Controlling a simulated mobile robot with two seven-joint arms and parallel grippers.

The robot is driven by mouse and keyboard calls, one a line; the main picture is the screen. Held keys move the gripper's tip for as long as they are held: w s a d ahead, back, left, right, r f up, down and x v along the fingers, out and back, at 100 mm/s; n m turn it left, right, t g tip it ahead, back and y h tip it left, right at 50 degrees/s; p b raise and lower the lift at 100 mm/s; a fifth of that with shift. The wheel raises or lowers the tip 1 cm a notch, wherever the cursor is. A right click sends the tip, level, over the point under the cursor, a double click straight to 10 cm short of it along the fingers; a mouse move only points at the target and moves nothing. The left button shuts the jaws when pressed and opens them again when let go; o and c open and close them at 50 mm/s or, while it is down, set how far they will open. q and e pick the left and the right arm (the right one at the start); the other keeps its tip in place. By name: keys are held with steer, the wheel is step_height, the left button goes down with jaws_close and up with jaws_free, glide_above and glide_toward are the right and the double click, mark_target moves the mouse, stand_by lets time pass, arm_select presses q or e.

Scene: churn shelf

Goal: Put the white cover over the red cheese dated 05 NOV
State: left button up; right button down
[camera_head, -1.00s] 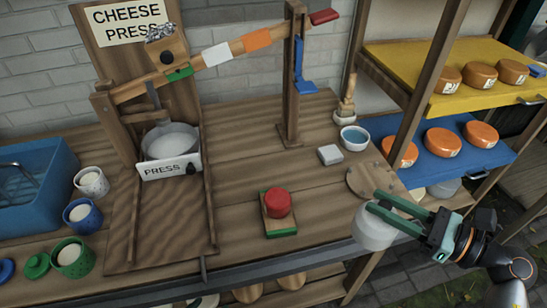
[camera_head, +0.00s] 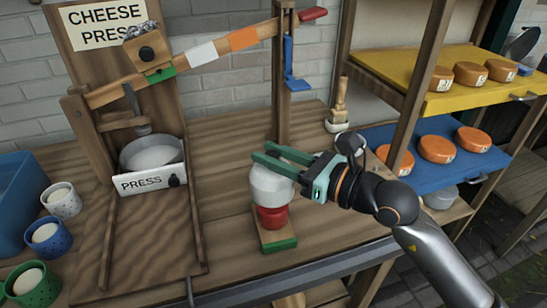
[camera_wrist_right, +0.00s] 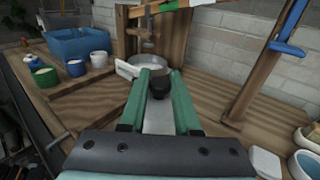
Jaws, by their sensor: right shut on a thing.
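My right gripper (camera_head: 283,160) is shut on the white cover (camera_head: 268,184), a rounded white dome. It holds the cover directly above the red cheese (camera_head: 272,218); the cover hides the cheese's top, and I cannot tell whether they touch. The cheese sits on a small wooden board (camera_head: 276,242) with a green front edge. No date on it is readable. In the right wrist view, the green fingers (camera_wrist_right: 161,90) point towards the cheese press. My left gripper is not in view.
The cheese press box (camera_head: 152,178) stands to the left, with several cups (camera_head: 46,238) beyond it. The upright post (camera_head: 282,80) is close behind my gripper. Orange cheeses rest on the yellow shelf (camera_head: 400,72) and blue shelf (camera_head: 425,168) at the right.

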steer(key=shift+f+b, duration=0.7)
steer(key=shift+f, duration=0.2)
step_height(320, 180, down, 2)
steer(key=shift+f+b, duration=0.1)
steer(key=shift+b, duration=0.8)
steer(key=shift+f+b, duration=0.55)
steer(key=shift+b, duration=0.05)
steer(key=shift+f+b, duration=0.3)
steer(key=shift+f, duration=0.1)
steer(key=shift+f+b, duration=0.7)
steer(key=shift+f, duration=0.15)
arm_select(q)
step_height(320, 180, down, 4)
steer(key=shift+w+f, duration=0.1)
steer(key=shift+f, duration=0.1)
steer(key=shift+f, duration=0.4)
arm_select(e)
steer(key=shift+f, duration=0.2)
arm_select(q)
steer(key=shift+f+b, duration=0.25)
steer(key=shift+b, duration=0.25)
arm_select(e)
steer(key=shift+f, duration=0.4)
